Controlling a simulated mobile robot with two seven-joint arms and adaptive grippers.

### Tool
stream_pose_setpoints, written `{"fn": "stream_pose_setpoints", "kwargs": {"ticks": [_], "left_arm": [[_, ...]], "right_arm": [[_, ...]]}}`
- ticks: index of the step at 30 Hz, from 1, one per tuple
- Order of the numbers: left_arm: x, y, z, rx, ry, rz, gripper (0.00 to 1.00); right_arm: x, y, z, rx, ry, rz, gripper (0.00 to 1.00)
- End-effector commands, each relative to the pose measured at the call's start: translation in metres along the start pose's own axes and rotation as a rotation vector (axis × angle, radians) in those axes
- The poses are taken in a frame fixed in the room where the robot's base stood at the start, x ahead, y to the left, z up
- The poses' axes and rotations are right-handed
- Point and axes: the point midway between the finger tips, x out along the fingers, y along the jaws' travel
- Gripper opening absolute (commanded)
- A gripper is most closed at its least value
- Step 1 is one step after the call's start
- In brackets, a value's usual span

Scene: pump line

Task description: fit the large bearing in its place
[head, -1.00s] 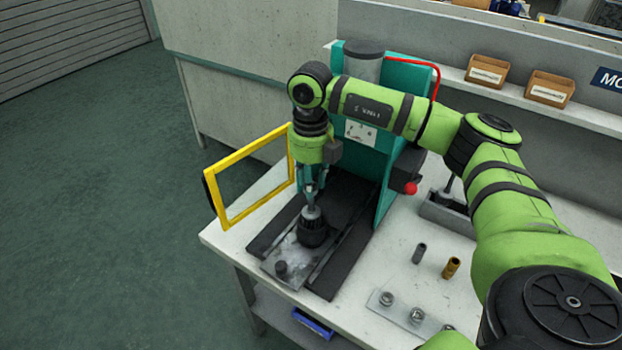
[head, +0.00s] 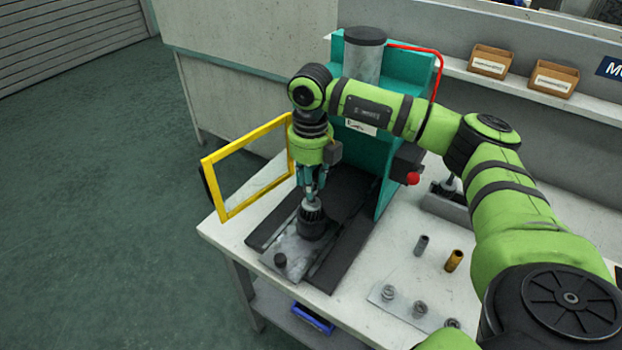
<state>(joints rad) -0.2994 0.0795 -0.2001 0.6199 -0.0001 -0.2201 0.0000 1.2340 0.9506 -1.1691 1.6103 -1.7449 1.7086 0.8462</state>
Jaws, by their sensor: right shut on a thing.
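My right gripper (head: 312,196) points straight down over the press bed and is shut on a small grey round part, seemingly the large bearing (head: 311,211). The fingers partly hide it. It is at the top of a dark ribbed pump housing (head: 312,228), which stands upright on a grey plate (head: 270,262) on the press bed. I cannot tell whether the bearing is seated in the housing or only resting on it. My left gripper is not in view.
The teal press (head: 395,85) stands behind, with a yellow guard frame (head: 222,205) swung open at left. A plate with several small metal rings (head: 404,302), a grey sleeve (head: 421,245) and a brass sleeve (head: 454,260) are at right. A grey block (head: 447,207) stands behind them.

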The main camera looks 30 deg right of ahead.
Motion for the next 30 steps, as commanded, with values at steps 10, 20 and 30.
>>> {"fn": "stream_pose_setpoints", "kwargs": {"ticks": [10,20,30], "left_arm": [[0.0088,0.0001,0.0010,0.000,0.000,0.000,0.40],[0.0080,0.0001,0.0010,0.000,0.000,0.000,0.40],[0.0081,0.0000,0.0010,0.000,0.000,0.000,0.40]], "right_arm": [[0.0117,0.0001,0.0002,0.000,0.000,0.000,0.14],[0.0110,0.0000,0.0002,0.000,0.000,0.000,0.60],[0.0111,0.0000,0.0001,0.000,0.000,0.000,0.72]]}}
